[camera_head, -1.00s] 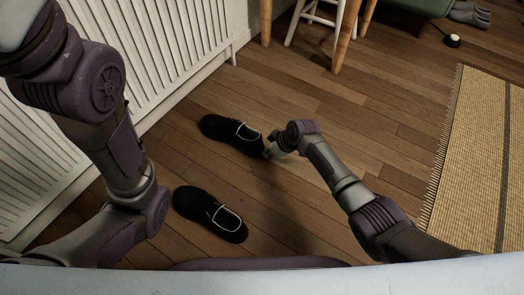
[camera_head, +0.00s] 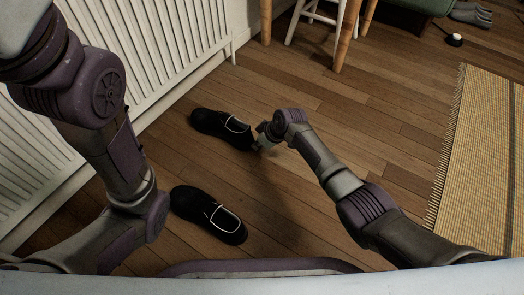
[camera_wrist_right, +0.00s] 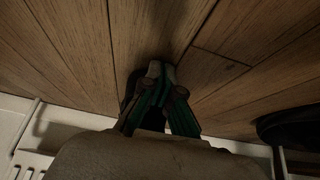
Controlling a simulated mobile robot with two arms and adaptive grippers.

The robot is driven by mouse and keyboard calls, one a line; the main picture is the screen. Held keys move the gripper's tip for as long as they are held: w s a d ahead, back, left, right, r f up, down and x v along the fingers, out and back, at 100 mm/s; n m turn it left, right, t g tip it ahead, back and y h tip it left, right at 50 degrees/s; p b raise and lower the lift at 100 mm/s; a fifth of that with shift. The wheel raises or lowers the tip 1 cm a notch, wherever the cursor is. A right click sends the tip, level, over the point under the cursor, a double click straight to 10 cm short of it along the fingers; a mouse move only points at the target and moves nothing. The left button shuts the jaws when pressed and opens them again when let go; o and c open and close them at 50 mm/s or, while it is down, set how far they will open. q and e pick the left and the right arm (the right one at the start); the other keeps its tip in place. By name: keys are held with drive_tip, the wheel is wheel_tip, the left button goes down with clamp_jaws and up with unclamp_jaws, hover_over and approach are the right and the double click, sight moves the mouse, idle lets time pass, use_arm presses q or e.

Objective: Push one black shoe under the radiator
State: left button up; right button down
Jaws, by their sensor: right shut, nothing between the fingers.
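One black shoe (camera_head: 222,128) lies on the wooden floor, its toe toward the white radiator (camera_head: 140,55) and its heel toward my right gripper. My right gripper (camera_head: 262,142) is at the heel of this shoe, shut and empty. In the right wrist view the closed fingers (camera_wrist_right: 160,100) show in front of dark shoe parts, mostly hidden. A second black shoe (camera_head: 208,213) lies nearer to me, also on the floor. My left arm comes in from the left above the radiator side; its gripper is not visible.
A white skirting and wall stand beside the radiator. A woven rug (camera_head: 485,150) lies on the right. A white stool (camera_head: 315,15) and wooden legs stand at the back.

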drive_tip(key=shift+w+a+b, duration=0.35)
drive_tip(key=shift+w+a, duration=0.45)
drive_tip(key=shift+a, duration=0.35)
